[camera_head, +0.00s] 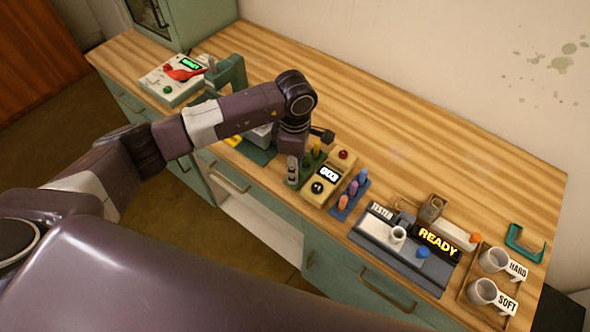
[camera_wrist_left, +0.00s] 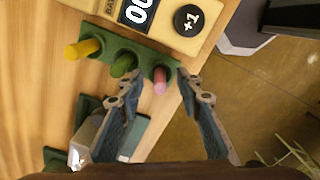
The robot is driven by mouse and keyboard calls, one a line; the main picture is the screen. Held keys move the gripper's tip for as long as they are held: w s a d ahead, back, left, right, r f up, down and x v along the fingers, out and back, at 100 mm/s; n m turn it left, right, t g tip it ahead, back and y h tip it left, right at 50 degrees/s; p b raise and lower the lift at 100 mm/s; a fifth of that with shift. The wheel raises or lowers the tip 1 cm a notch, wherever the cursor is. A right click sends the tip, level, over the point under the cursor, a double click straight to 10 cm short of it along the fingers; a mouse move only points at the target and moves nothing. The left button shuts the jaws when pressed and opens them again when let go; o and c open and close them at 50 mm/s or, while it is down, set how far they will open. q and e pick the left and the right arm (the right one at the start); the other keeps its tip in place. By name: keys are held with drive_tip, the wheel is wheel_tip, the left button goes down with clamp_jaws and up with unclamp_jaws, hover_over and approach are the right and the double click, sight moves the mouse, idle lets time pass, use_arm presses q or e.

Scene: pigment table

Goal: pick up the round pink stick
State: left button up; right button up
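The round pink stick (camera_wrist_left: 160,80) stands in the near end of a green holder (camera_wrist_left: 138,58) in the left wrist view. Beside it in the same holder stand a green stick (camera_wrist_left: 122,66) and a yellow stick (camera_wrist_left: 84,48). My left gripper (camera_wrist_left: 161,84) is open, with its fingertips on either side of the pink stick and no clear contact. In the head view my left gripper (camera_head: 291,172) points down at the holder and hides the pink stick. The yellow stick (camera_head: 316,147) shows behind it. My right gripper is not in view.
A counter box (camera_head: 328,178) with a +1 button stands right beside the holder. A blue rack (camera_head: 350,198) of sticks and the tester (camera_head: 400,245), reading READY, are farther right. Two cups (camera_head: 494,260) stand at far right. The back of the table (camera_head: 400,130) is clear.

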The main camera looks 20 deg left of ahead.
use_arm(q)
drive_tip(key=shift+c, duration=0.2)
clamp_jaws()
